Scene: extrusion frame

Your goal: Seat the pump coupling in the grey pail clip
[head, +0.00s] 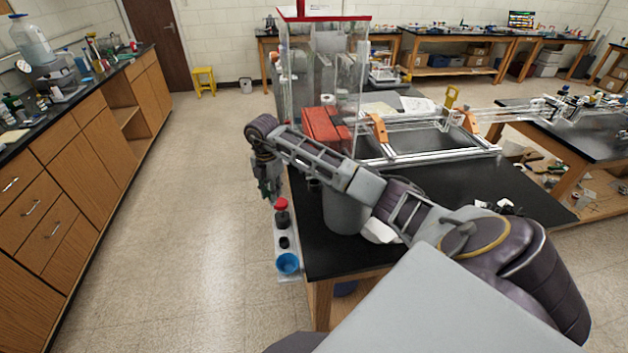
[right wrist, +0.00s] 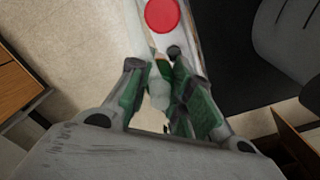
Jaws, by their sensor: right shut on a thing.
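My right gripper (head: 268,192) points down at the left edge of the black table, above a pale strip. In the right wrist view its green-padded fingers (right wrist: 165,82) are closed around a small pale piece (right wrist: 159,88), which I take for the pump coupling; the fingers hide part of it. The grey pail (head: 345,212) stands on the table to the right of the gripper, partly behind my forearm; its side also shows in the right wrist view (right wrist: 288,40). I cannot make out the grey clip clearly. My left gripper is not in view.
The pale strip (head: 287,225) along the table edge carries a red-topped dark item (head: 282,212), a small black piece (head: 284,242) and a blue cup (head: 288,264). A clear tank (head: 300,85) and an extrusion frame (head: 430,155) stand behind. The floor at left is free.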

